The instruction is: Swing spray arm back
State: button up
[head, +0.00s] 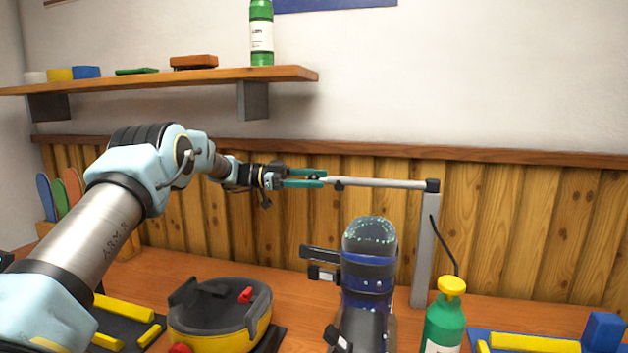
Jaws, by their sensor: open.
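The spray arm is a thin grey horizontal bar (380,183) on top of a grey upright post (424,250), joined at a dark corner piece. It reaches left from the post, above a dark blue boot-like form (368,275) with a speckled rounded top. My gripper (322,178) has green fingers and points right, at the bar's left end. The fingers are open, one above and one below the bar's tip. Whether they touch it cannot be told.
A green bottle with yellow cap (446,318) stands by the post, a dark hose above it. A yellow and black bowl-shaped holder (222,315) sits left of the boot form. A wooden shelf (160,80) with a green bottle (262,35) hangs above my arm. Blue and yellow blocks (535,343) lie right.

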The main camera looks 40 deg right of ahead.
jog(key=b+v, duration=0.3)
jog(key=v, duration=0.7)
jog(key=shift+w+a+b, duration=0.2)
jog(key=shift+w+b, duration=0.1)
jog(key=shift+b, duration=0.05)
dwell(0.3)
